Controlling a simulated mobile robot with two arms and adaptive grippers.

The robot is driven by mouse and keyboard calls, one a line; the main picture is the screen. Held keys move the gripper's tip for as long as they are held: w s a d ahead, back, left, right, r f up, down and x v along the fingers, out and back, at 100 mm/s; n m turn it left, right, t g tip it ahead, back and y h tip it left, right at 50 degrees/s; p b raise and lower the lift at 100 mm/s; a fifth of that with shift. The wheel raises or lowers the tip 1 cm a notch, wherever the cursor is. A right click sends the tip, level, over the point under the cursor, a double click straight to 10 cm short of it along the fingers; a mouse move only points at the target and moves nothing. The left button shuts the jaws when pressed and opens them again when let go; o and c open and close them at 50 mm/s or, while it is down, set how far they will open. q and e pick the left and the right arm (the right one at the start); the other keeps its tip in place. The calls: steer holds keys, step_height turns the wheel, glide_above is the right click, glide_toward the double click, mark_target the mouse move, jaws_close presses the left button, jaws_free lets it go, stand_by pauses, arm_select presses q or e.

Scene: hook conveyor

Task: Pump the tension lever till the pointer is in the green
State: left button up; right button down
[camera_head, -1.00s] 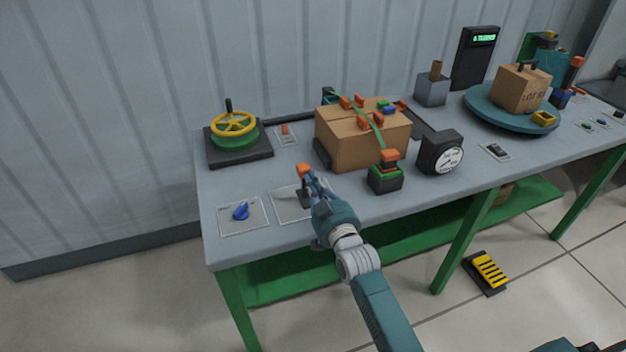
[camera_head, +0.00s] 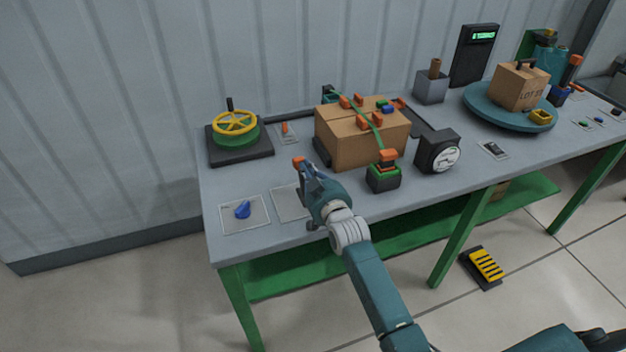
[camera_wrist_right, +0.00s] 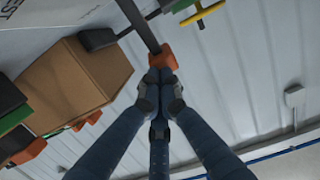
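The tension lever's orange grip (camera_head: 299,162) stands near the front left of the bench. My right gripper (camera_head: 305,172) is at this grip; in the right wrist view its fingers (camera_wrist_right: 160,82) are closed together on the orange grip (camera_wrist_right: 165,60). The dark lever bar (camera_wrist_right: 138,22) runs up from the grip. The fingers and arm hide the lever's lower part in the head view. The round white gauge (camera_head: 445,158) in a dark housing stands right of the box; its pointer and green zone are too small to read. My left gripper is not in view.
A strapped cardboard box (camera_head: 350,146) stands close behind and right of my gripper. A green-black post with an orange top (camera_head: 383,177) is just right. A blue knob (camera_head: 242,209) lies left, and a yellow handwheel (camera_head: 234,123) behind it. A turntable (camera_head: 480,103) is far right.

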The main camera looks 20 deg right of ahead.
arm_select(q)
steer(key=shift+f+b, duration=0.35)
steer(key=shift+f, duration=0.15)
arm_select(e)
steer(key=shift+w+r, duration=0.15)
steer(key=shift+w, duration=0.75)
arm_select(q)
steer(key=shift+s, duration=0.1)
arm_select(e)
steer(key=shift+r, duration=0.2)
